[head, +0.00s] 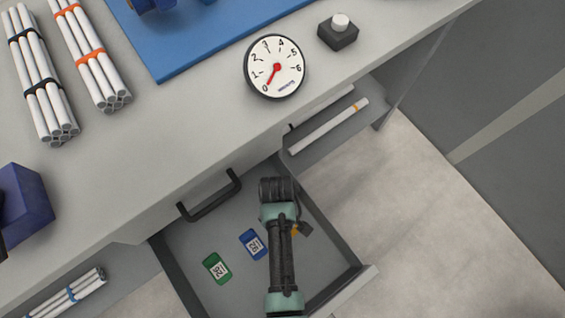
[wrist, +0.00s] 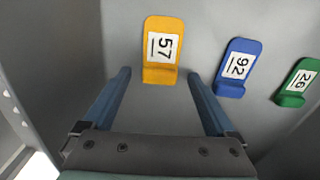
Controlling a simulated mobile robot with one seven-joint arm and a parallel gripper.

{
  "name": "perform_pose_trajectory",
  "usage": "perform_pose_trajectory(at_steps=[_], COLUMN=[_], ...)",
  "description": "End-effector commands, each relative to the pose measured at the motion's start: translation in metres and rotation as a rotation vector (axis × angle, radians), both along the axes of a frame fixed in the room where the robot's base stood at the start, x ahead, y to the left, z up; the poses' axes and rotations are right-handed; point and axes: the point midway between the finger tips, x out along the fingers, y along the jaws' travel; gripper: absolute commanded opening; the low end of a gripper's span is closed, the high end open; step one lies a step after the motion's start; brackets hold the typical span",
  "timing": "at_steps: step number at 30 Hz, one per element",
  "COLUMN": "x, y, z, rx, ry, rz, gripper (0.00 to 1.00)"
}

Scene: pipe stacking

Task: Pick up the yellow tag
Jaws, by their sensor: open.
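The yellow tag (wrist: 161,72) lies in the grey drawer (wrist: 262,133) and carries a white label reading 57. In the wrist view it is upright in the picture, just ahead of and between the two fingers of my gripper (wrist: 158,88). My gripper is open, with nothing held between its blue fingers. In the head view my arm (head: 281,240) reaches over the open drawer (head: 190,270), and only a small bit of yellow (head: 294,231) shows beside it; most of the tag is hidden.
A blue tag (wrist: 237,68) marked 92 and a green tag (wrist: 298,83) marked 26 lie to the right in the wrist view. Drawer walls stand close to my arm.

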Motion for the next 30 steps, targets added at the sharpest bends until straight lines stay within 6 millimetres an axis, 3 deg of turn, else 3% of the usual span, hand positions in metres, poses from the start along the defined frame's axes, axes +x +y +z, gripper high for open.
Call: perform_pose_trajectory(at_steps=[6, 21, 30], x=[0.0002, 0.0002, 0.0003], y=[0.0001, 0.0001, 0.0], z=[0.0002, 0.0003, 0.0092], rx=[0.0, 0.0, 0.0], ry=[0.0, 0.0, 0.0], rz=[0.0, 0.0, 0.0], gripper=[0.89, 0.03, 0.03])
